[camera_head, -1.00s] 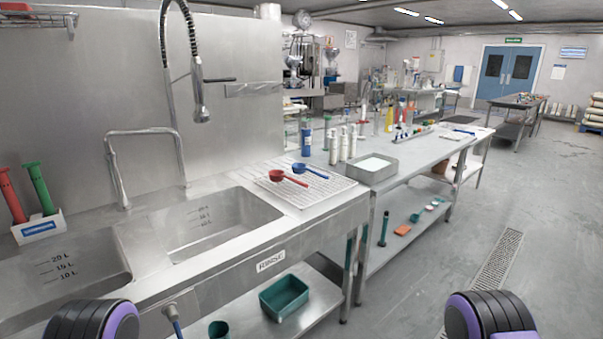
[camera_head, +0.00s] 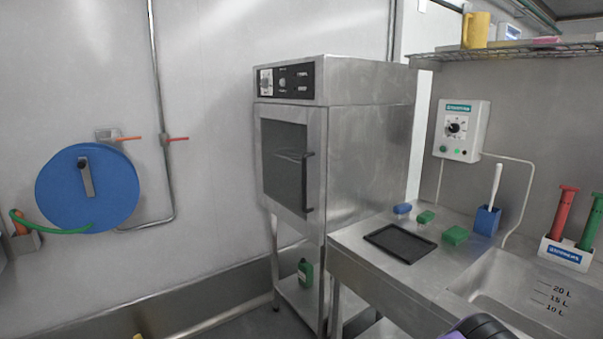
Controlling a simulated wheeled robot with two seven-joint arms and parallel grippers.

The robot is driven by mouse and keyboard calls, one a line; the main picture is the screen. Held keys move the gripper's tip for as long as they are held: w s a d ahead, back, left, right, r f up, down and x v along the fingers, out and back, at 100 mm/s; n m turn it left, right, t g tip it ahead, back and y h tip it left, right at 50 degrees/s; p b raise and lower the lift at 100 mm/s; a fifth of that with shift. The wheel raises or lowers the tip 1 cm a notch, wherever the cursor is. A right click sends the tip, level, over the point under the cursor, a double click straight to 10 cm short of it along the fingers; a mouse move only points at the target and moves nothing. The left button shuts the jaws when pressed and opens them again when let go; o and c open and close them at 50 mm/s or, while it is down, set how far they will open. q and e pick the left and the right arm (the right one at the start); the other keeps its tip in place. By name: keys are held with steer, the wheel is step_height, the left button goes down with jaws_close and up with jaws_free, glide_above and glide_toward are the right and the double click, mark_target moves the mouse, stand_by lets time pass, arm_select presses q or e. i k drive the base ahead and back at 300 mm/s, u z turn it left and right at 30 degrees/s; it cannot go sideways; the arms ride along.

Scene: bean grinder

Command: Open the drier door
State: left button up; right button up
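The drier (camera_head: 365,150) is a steel cabinet on a stand in the middle of the head view. Its door (camera_head: 284,165) has a dark window and looks shut. A dark vertical handle (camera_head: 307,183) is on the door's right side. A control panel with a knob (camera_head: 283,82) is above the door. A dark and purple part of my own body shows at the bottom right edge. Neither gripper is in view.
A blue hose reel (camera_head: 87,188) hangs on the left wall. A green bottle (camera_head: 305,272) stands on the shelf below the drier.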

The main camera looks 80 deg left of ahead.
mark_target(312, 227)
steer(key=u, duration=2.55)
steer(key=i, duration=0.3)
steer(key=z, duration=0.15)
